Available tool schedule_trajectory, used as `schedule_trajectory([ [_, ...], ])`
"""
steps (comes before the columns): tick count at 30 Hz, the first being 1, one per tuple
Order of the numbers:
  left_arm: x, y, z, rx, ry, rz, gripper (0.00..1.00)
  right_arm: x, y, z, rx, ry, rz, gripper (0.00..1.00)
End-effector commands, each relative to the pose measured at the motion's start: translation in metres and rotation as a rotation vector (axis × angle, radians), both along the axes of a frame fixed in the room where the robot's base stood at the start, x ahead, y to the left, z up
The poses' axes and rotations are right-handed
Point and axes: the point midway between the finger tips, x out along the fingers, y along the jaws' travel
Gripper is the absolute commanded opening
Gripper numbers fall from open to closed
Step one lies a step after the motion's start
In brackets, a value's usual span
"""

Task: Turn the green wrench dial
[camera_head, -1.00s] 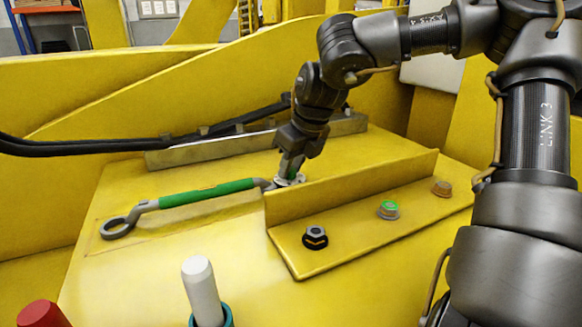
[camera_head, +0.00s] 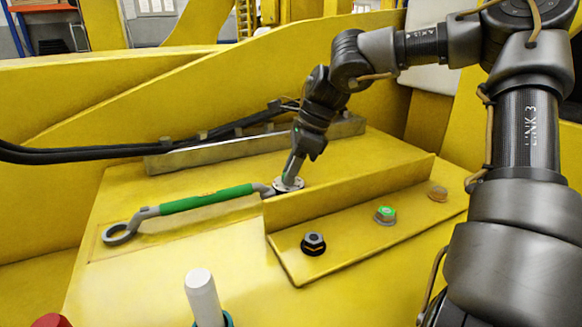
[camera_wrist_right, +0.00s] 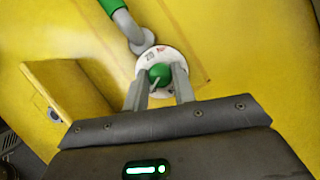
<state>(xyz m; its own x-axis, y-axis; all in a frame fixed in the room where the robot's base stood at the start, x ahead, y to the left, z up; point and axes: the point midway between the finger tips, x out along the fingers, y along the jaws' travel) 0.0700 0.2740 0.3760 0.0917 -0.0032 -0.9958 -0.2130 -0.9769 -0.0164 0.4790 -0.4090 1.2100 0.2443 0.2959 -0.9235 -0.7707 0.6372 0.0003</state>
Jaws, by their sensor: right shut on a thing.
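The wrench (camera_head: 205,199) with a green handle lies on the yellow plate, its ring end to the left. At its right end is a round white dial (camera_head: 290,185), partly hidden by my right gripper. In the right wrist view the dial (camera_wrist_right: 168,62) has markings and a green knob (camera_wrist_right: 160,75) in its middle. My right gripper (camera_head: 292,176) reaches down onto the dial. In the right wrist view its two fingers (camera_wrist_right: 160,88) stand on either side of the green knob and are shut on it. My left gripper is not in view.
A raised yellow flange (camera_head: 350,190) stands right of the dial. Beyond it are a dark bolt (camera_head: 313,243), a green-topped bolt (camera_head: 385,214) and a brownish bolt (camera_head: 437,193). Black hoses (camera_head: 80,154) run along the back left. A white peg (camera_head: 202,296) stands in front.

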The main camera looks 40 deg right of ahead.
Motion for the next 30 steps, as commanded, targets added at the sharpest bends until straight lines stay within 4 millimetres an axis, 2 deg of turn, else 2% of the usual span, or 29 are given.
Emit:
schedule_trajectory([
  [9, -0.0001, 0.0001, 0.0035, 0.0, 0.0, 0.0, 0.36, 0.0007, -0.0004, 0.0004, 0.0, 0.0, 0.105, 0.03],
  [24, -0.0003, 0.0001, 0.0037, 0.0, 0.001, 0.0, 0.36, 0.0004, -0.0003, -0.0002, 0.0, 0.001, 0.124, 0.03],
  [25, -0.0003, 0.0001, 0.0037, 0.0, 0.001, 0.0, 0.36, 0.0004, -0.0003, -0.0002, 0.0, 0.001, 0.123, 0.27],
  [30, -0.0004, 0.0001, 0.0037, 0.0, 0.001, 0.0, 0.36, 0.0004, -0.0003, -0.0002, -0.001, 0.001, 0.122, 0.48],
])
